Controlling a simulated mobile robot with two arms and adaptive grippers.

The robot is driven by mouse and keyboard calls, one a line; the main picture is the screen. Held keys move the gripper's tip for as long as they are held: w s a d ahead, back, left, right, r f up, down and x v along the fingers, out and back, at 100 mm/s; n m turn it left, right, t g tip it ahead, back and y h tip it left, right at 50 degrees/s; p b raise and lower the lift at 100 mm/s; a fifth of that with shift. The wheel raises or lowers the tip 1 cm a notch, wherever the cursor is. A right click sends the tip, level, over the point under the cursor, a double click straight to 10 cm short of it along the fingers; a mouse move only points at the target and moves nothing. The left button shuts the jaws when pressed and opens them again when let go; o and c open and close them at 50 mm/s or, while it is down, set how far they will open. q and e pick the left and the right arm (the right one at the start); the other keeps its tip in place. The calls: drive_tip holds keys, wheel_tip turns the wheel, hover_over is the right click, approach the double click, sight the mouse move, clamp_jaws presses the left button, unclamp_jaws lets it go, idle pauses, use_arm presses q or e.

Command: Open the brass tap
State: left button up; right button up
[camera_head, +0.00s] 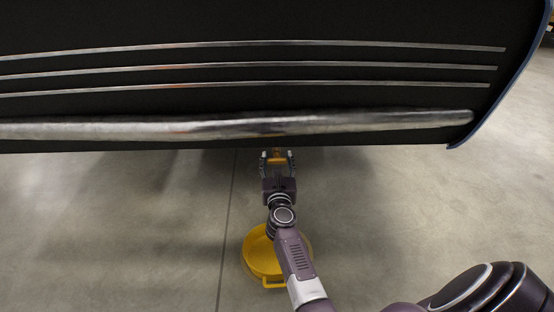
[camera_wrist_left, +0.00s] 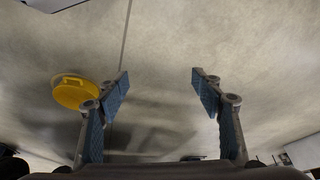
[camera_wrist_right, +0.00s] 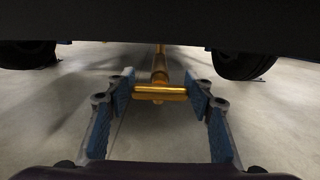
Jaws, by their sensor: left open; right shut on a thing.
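The brass tap (camera_wrist_right: 159,66) shows in the right wrist view as a golden stem with a crosswise handle (camera_wrist_right: 160,94), below the edge of a dark vehicle body. My right gripper (camera_wrist_right: 161,88) is shut on the handle, with a blue-padded finger at each end of the bar. In the head view the right gripper (camera_head: 277,160) reaches to the body's lower edge, and a small part of the tap (camera_head: 277,154) shows between its fingers. My left gripper (camera_wrist_left: 160,82) is open and empty in the left wrist view, away from the tap.
The dark vehicle body (camera_head: 250,100) with chrome strips spans the top of the head view. Wheels (camera_wrist_right: 243,65) stand on both sides behind the tap. A round yellow container (camera_head: 262,262) with a handle sits on the floor beneath my right arm. The concrete floor (camera_head: 120,220) is otherwise largely clear.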

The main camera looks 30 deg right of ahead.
use_arm(q)
drive_tip(key=shift+s, duration=0.1)
use_arm(e)
drive_tip(key=shift+n, duration=0.4)
drive_tip(key=n+p, duration=0.1)
drive_tip(key=n, duration=0.3)
drive_tip(key=n+p, duration=0.1)
drive_tip(key=shift+w+a+n+p, duration=0.1)
drive_tip(key=shift+a+n+p, duration=0.15)
drive_tip(key=shift+n+p, duration=0.15)
drive_tip(key=n+p, duration=0.1)
drive_tip(key=n, duration=0.2)
drive_tip(key=n+p, duration=0.1)
drive_tip(key=n, duration=0.2)
drive_tip(key=n+p, duration=0.1)
drive_tip(key=n, duration=0.2)
drive_tip(key=shift+w+a+f, duration=0.1)
drive_tip(key=shift+a+f, duration=0.05)
drive_tip(key=shift+f, duration=0.1)
use_arm(q)
wheel_tip(320, 180, down, 15)
drive_tip(key=s+g+p, duration=0.1)
drive_tip(key=shift+s+r+g, duration=0.2)
drive_tip(key=shift+s+g, duration=0.05)
drive_tip(key=shift+g, duration=0.15)
use_arm(e)
drive_tip(key=shift+f+n, duration=0.15)
drive_tip(key=shift+n, duration=1.05)
use_arm(q)
drive_tip(key=shift+a, duration=0.1)
